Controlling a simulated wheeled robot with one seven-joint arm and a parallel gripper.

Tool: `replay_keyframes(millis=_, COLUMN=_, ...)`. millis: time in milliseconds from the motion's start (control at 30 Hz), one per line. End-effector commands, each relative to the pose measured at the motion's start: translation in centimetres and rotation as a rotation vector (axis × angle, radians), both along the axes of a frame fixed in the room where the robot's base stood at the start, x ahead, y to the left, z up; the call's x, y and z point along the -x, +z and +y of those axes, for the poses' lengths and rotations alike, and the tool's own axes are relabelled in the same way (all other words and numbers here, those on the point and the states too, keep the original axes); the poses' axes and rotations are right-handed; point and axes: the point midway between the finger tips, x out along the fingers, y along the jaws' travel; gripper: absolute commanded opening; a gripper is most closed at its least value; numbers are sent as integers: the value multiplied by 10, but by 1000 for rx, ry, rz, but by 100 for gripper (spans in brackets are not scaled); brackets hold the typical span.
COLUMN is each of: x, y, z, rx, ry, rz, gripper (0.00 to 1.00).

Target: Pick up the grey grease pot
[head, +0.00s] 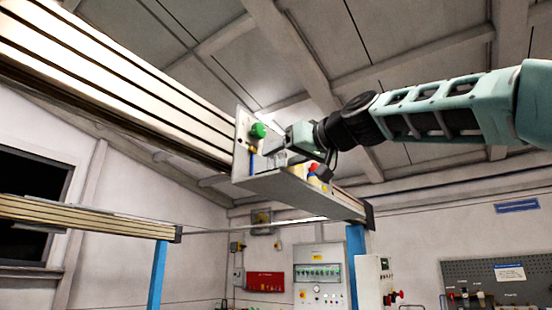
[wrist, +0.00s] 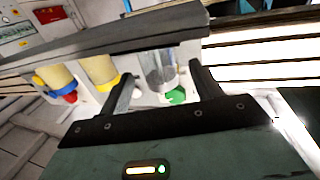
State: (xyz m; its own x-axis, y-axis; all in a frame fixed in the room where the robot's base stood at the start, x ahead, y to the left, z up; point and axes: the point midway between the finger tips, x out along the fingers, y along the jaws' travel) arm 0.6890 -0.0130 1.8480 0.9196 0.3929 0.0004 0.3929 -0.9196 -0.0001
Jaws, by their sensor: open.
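The grey grease pot (wrist: 160,68) shows in the wrist view as a grey cylinder with a green cap (wrist: 176,96), on a grey shelf (wrist: 110,42) that crosses the top of the picture. My gripper (wrist: 163,76) is open, with one dark finger on each side of the pot in this view. I cannot tell whether either finger touches it. In the head view my gripper (head: 280,150) is over the shelf (head: 290,191) on the gantry beam, near a round green part (head: 258,130). The pot's body cannot be made out clearly there.
A yellow-capped pot (wrist: 101,70) stands close to the left finger in the wrist view. Further left is a pale yellow pot (wrist: 57,78) with blue and red parts. The gantry beam (head: 120,75) runs beside the shelf. A control cabinet (head: 320,270) stands beyond, below the shelf.

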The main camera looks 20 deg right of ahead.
Motion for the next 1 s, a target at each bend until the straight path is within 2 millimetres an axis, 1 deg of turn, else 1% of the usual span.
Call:
replay_keyframes(millis=333, x=-40, y=0, z=16, rx=0, ry=1, rz=3, gripper=64)
replay_keyframes(millis=467, x=-46, y=-2, z=20, rx=-1, ry=1, rz=1, gripper=64)
replay_keyframes(millis=667, x=-47, y=-3, z=20, rx=0, ry=0, rz=0, gripper=64)
replay_keyframes(millis=700, x=-47, y=-3, z=20, rx=0, ry=0, rz=0, gripper=62)
replay_keyframes(millis=767, x=-47, y=-3, z=20, rx=0, ry=0, rz=0, gripper=45)
replay_keyframes(millis=800, x=-47, y=-3, z=20, rx=0, ry=0, rz=0, gripper=34)
replay_keyframes(millis=867, x=-47, y=-3, z=20, rx=0, ry=0, rz=0, gripper=17)
replay_keyframes(millis=900, x=-47, y=-3, z=19, rx=0, ry=0, rz=0, gripper=13)
replay_keyframes(millis=1000, x=-47, y=-3, z=19, rx=0, ry=0, rz=-1, gripper=13)
